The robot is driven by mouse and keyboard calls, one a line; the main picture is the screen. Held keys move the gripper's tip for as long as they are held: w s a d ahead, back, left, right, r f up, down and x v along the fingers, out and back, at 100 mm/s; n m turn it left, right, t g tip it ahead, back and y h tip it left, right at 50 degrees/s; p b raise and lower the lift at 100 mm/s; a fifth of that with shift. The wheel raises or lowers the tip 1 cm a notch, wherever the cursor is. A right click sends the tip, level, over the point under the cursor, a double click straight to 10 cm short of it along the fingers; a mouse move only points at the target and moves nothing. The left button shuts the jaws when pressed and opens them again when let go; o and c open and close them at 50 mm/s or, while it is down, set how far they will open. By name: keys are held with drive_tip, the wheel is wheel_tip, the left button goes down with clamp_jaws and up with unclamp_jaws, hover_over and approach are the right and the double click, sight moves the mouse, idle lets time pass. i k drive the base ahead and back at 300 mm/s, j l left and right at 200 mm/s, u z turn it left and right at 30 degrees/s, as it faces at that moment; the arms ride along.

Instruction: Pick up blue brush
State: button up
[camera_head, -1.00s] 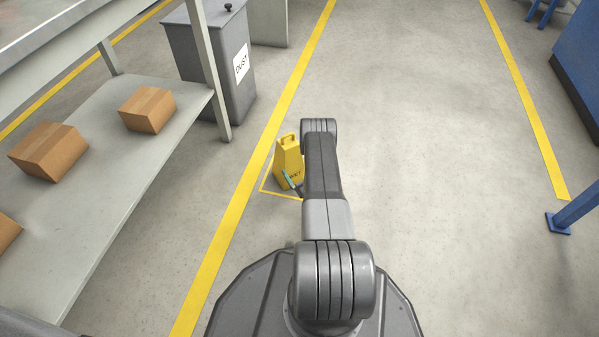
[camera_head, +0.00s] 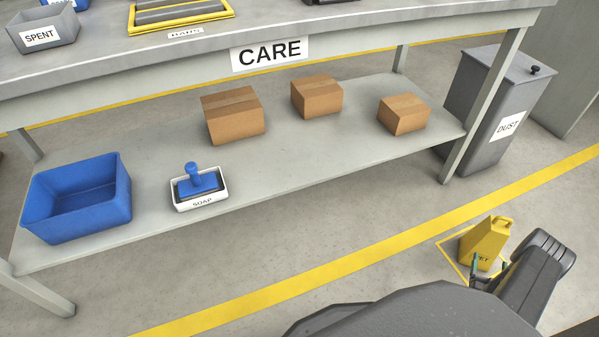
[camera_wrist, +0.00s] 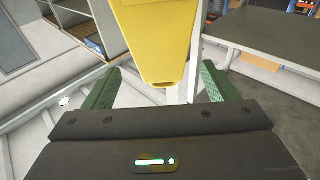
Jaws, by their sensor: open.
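The blue brush (camera_head: 196,182) has a round knob handle. It rests in a small white tray (camera_head: 182,206) labelled SOAP, on the lower shelf (camera_head: 290,157) of the bench. My gripper (camera_head: 488,272) is at the lower right of the head view, over the floor by a yellow sign and well apart from the brush. In the wrist view my gripper (camera_wrist: 160,88) has its two green fingers spread wide, with nothing held. The yellow sign (camera_wrist: 160,40) shows beyond and between them. The brush does not show in the wrist view.
A blue bin (camera_head: 78,205) stands left of the tray. Several cardboard boxes (camera_head: 235,118) sit behind and right of it. The bench top (camera_head: 320,52) marked CARE overhangs the shelf. Bench legs, a grey DUST bin (camera_head: 485,110) and the yellow sign (camera_head: 487,240) stand to the right.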

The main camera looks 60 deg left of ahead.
sight(196, 186)
drive_tip(key=l+u, duration=0.15)
drive_tip(key=u, duration=1)
drive_tip(key=j+u, duration=0.1)
drive_tip(key=u, duration=2.2)
drive_tip(key=i+l, duration=0.05)
